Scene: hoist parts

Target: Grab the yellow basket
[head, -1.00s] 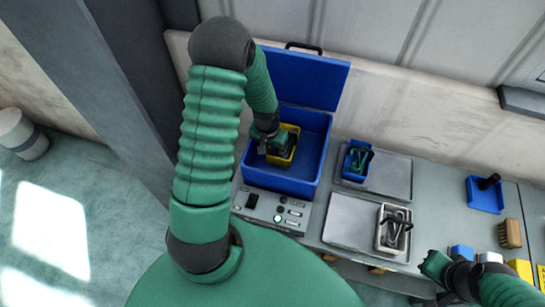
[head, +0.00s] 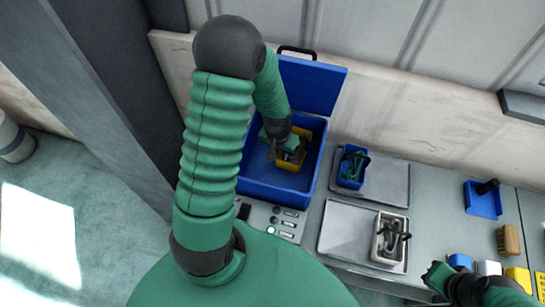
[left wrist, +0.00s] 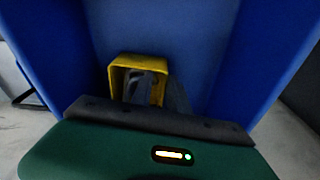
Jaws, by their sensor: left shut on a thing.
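The yellow basket (head: 294,163) is inside the open blue box (head: 313,172), toward its right side. It also shows in the left wrist view (left wrist: 133,62), between the blue walls. My left gripper (head: 290,152) reaches down into the box and is shut on the yellow basket; its fingers hide part of the basket. I cannot tell whether the basket is lifted off the box floor. My right gripper (head: 436,277) is at the lower right, above the table's front edge, apart from the basket; its jaws are too unclear to judge.
The blue lid (head: 312,84) stands open behind the box. A control panel (head: 275,222) is in front. To the right are two grey trays, one with a small blue bin (head: 353,167), one with a metal container (head: 390,238).

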